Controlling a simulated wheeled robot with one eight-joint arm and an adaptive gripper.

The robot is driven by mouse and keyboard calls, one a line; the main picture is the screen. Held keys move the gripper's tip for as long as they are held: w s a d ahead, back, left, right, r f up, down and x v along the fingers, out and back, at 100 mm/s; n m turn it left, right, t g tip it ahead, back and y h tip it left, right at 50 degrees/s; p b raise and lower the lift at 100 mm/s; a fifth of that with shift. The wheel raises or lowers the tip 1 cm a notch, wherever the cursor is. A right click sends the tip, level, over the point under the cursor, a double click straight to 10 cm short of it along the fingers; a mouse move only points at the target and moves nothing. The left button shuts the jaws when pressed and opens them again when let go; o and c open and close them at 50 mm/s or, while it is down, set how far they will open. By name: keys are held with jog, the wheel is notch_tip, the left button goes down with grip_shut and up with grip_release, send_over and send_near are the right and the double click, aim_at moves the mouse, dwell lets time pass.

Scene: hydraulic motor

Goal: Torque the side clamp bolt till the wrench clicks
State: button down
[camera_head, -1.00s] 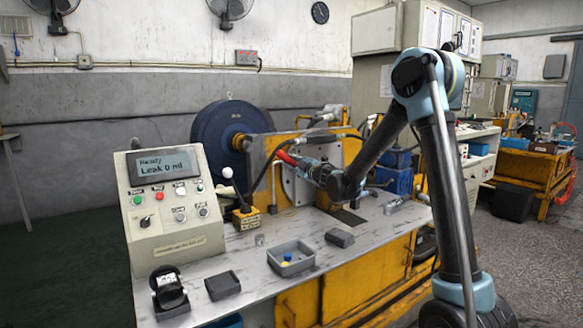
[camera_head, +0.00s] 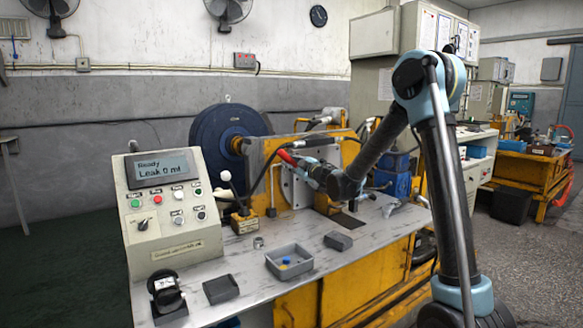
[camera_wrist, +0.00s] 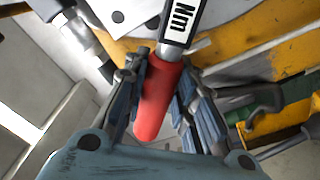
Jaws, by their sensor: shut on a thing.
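The wrench head is out of the wrist frame. I cannot make out the side clamp bolt or whether the wrench sits on it.
A control panel (camera_head: 160,170) reading "Ready, Leak 0 ml" stands left on the metal bench (camera_head: 235,262). Hoses and a lever (camera_head: 231,188) stand near the stand.

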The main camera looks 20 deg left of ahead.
jog(key=shift+w+r+m, duration=0.3)
jog(key=shift+w+r, duration=0.2)
jog(key=shift+w+d+r, duration=0.1)
jog(key=shift+w+r, duration=0.05)
jog(key=shift+r, duration=0.05)
dwell(0.4)
jog(key=shift+w+d+r+m, duration=0.6)
jog(key=shift+w+r+m, duration=0.1)
jog(key=shift+m, duration=0.3)
jog(key=shift+w+d+r, duration=0.1)
jog(key=shift+r, duration=0.05)
jog(key=shift+w+d+r+m, duration=0.55)
jog(key=shift+w+m, duration=0.2)
jog(key=shift+m, duration=0.15)
jog(key=shift+s+f, duration=0.15)
jog(key=shift+s, duration=0.15)
dwell(0.6)
jog(key=shift+s+d+f, duration=0.1)
jog(key=shift+s+f, duration=0.05)
jog(key=shift+s, duration=0.15)
